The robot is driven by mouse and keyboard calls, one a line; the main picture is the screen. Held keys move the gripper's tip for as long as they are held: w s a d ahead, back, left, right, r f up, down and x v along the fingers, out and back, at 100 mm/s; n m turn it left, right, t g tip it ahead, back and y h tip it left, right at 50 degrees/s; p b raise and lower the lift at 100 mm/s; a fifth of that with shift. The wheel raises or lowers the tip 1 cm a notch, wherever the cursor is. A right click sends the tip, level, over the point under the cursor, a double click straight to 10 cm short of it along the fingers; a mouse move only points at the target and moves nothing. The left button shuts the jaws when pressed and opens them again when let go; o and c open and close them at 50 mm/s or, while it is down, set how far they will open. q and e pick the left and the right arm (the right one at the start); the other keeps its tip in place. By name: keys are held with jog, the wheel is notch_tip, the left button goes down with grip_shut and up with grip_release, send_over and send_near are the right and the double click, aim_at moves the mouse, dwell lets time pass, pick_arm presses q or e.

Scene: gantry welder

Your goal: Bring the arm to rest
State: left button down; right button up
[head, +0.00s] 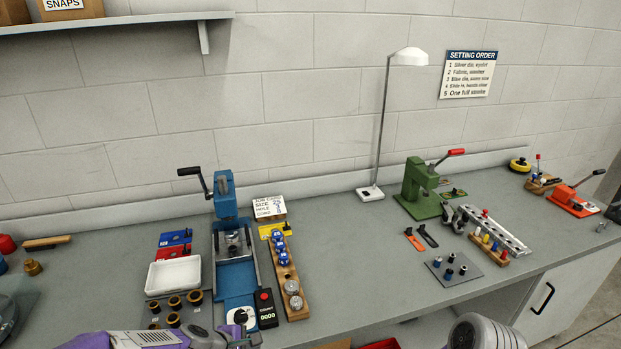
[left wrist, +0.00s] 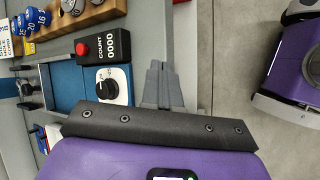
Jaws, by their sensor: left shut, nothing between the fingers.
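The task's object is my own arm. My left arm, purple and grey, comes in at the bottom left of the head view. Its gripper (head: 235,336) is low over the front of the bench, by the blue press's dial. In the left wrist view the left gripper's grey fingers (left wrist: 163,86) are together and empty, over the bench's front edge. The dial box (left wrist: 106,85) and the black counter (left wrist: 112,47) with a red button are just left of the fingers there. My right gripper is in neither view.
The blue press (head: 226,210) stands behind the left gripper, with a white tray (head: 174,275) and a wooden tool rack (head: 286,275) beside it. A lamp (head: 369,192) and green press (head: 420,190) are farther right. Open floor (left wrist: 225,60) lies beyond the bench edge.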

pick_arm(q)
jog(key=s+d+f+m+g, duration=0.2)
jog(key=s+f+m, duration=0.5)
jog(key=s+f, duration=0.2)
jog(key=s+d+f+m+g, duration=0.2)
jog(key=s+f+m, duration=0.5)
jog(key=f, duration=0.7)
jog(key=shift+s+d+f+g+y, duration=0.25)
jog(key=shift+s+g, duration=0.35)
jog(key=shift+s, duration=0.4)
